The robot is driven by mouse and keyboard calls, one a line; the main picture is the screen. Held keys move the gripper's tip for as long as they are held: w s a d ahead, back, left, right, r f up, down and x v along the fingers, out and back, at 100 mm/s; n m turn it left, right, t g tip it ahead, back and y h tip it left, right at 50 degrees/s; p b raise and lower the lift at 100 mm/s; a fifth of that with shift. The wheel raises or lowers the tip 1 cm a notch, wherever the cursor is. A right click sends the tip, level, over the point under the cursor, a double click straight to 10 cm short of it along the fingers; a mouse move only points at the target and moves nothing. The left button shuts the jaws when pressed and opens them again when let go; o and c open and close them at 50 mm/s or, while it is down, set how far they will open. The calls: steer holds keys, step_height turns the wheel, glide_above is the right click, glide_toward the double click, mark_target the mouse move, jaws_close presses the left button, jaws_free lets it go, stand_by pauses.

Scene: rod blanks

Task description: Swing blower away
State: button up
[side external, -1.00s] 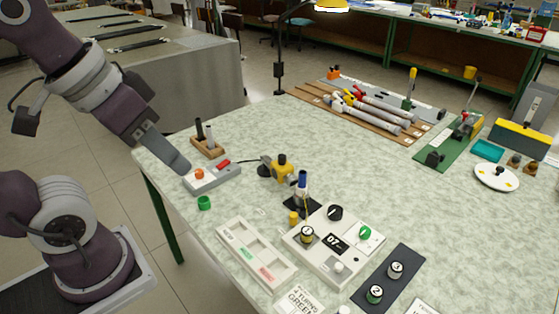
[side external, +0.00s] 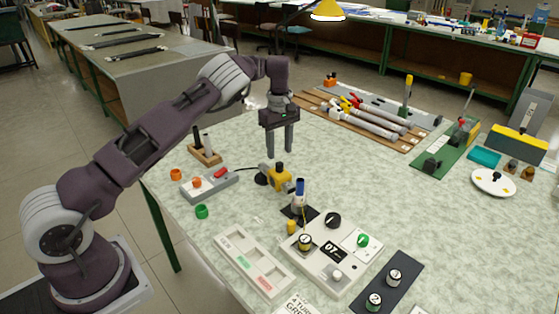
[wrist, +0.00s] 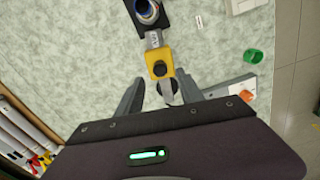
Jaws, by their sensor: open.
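The blower is a small yellow block (side external: 278,178) with a grey nozzle, on a dark base with a black cable. In the wrist view the yellow block (wrist: 159,62) lies at the centre, its grey labelled nozzle pointing to a blue-rimmed tube (wrist: 148,12). The tube's blue top (side external: 300,187) stands upright on a black plate in the side view. My gripper (side external: 279,153) points down, open and empty, just above the blower. In the wrist view its fingers (wrist: 159,80) lie either side of the blower's rear. I cannot tell whether they touch it.
A grey switch box (side external: 210,187) and a green ring (side external: 202,211) lie left of the blower. A wooden holder with upright rods (side external: 205,155) stands behind them. A control panel (side external: 326,252) and a labelled tray (side external: 255,264) are in front. Bare table lies right of the gripper.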

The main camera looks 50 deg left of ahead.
mark_target(279, 163)
step_height(279, 163, down, 5)
steer(key=shift+r, duration=0.1)
jaws_close()
stand_by(1.4)
